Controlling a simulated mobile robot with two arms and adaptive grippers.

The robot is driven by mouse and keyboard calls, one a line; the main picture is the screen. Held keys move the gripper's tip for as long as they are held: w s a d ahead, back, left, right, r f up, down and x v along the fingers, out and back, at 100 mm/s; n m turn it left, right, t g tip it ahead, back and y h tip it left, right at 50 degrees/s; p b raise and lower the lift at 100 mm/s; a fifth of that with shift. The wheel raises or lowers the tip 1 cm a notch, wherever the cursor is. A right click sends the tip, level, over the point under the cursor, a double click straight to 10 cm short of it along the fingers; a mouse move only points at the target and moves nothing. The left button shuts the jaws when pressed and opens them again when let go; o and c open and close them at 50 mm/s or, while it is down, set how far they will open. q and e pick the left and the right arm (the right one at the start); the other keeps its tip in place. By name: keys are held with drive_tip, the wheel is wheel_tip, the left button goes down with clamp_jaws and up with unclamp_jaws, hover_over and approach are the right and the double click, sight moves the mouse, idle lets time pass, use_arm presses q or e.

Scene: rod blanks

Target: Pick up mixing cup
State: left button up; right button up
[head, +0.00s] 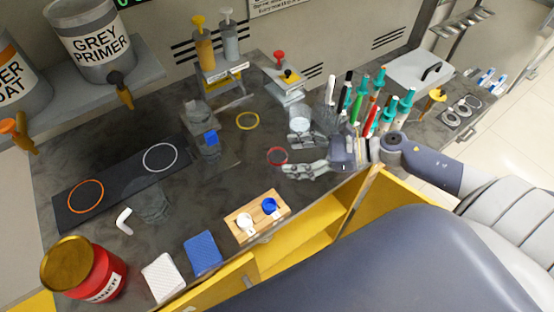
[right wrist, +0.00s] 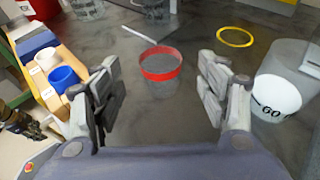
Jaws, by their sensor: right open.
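A clear cup with a red rim (head: 277,156) stands on the dark worktop; in the right wrist view its red rim (right wrist: 160,64) and see-through body show ahead. I take it as the mixing cup. Another clear cup (head: 152,208) stands further left, by the dark mat. My right gripper (head: 289,156) is open and empty, fingers pointing left. In the right wrist view the cup lies between and just beyond the fingertips (right wrist: 158,66), apart from both. My left gripper is out of view.
A grey vessel with a round white face marked 60 (right wrist: 278,95) is close to the right finger. A wooden tray (head: 242,228) with white and blue cups is near the front edge. A flat yellow ring (head: 247,121) lies behind. Pens and markers (head: 365,105) stand at right.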

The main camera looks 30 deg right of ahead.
sight(278, 156)
drive_tip(key=shift+w+a, duration=0.1)
drive_tip(key=shift+w+a+p, duration=0.4)
drive_tip(key=shift+a+p, duration=0.05)
drive_tip(key=shift+a, duration=0.1)
drive_tip(key=p+x, duration=0.1)
drive_tip(key=x, duration=0.2)
drive_tip(key=shift+w, duration=0.1)
drive_tip(key=shift+w+a+f, duration=0.1)
drive_tip(key=shift+f, duration=0.15)
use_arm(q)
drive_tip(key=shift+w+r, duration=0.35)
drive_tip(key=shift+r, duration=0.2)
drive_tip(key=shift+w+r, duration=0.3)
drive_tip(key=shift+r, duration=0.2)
use_arm(e)
drive_tip(key=c, duration=0.9)
